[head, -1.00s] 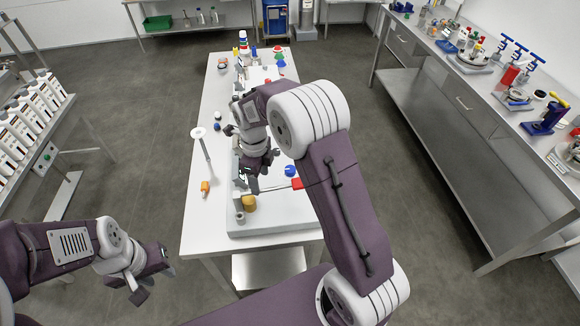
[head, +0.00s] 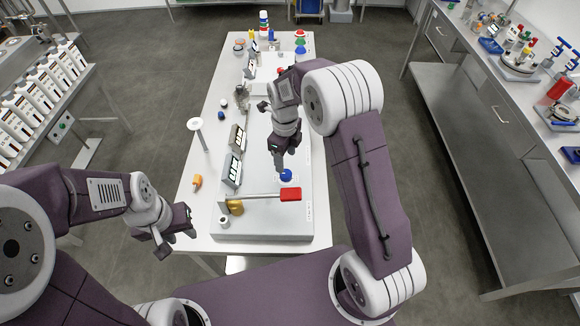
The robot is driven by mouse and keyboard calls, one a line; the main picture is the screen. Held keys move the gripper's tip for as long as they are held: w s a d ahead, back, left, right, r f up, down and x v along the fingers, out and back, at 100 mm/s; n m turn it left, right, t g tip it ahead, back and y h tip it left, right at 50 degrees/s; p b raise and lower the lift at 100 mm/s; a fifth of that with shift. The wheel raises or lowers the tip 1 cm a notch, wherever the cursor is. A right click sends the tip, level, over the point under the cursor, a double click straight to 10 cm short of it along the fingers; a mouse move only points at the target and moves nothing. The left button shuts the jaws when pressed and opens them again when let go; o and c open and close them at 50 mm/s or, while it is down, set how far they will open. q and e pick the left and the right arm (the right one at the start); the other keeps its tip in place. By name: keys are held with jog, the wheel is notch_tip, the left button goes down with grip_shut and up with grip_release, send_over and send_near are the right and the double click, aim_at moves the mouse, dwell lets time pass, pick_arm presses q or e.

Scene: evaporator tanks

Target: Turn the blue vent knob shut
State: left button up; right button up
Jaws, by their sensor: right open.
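The blue vent knob (head: 286,175) sits on the white panel (head: 262,225) on the table, just behind a red lever handle (head: 291,195). Its top and side show. My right gripper (head: 279,158) is open and hangs just beyond and above the knob, with its fingers pointing down. I cannot tell whether it touches the knob. My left gripper (head: 176,243) is off the table's front left side, empty, with its fingers apart.
The lever's rod runs left to a brass fitting (head: 235,207). Small display boxes (head: 233,171) stand along the panel's left side. A white funnel-like stand (head: 195,125) and an orange item (head: 197,182) are further left. Benches flank the table.

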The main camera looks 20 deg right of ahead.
aim_at(286, 173)
jog(key=f, duration=0.2)
jog(key=f+p, duration=0.1)
jog(key=shift+s+a+f, duration=0.2)
jog(key=shift+s+a, duration=0.05)
jog(key=shift+a, duration=0.1)
jog(key=f, duration=0.2)
jog(key=d+f, duration=0.1)
jog(key=f, duration=0.1)
jog(key=shift+w+f, duration=0.1)
jog(key=shift+w, duration=0.2)
jog(key=shift+s+a, duration=0.1)
jog(key=shift+a, duration=0.15)
grip_shut()
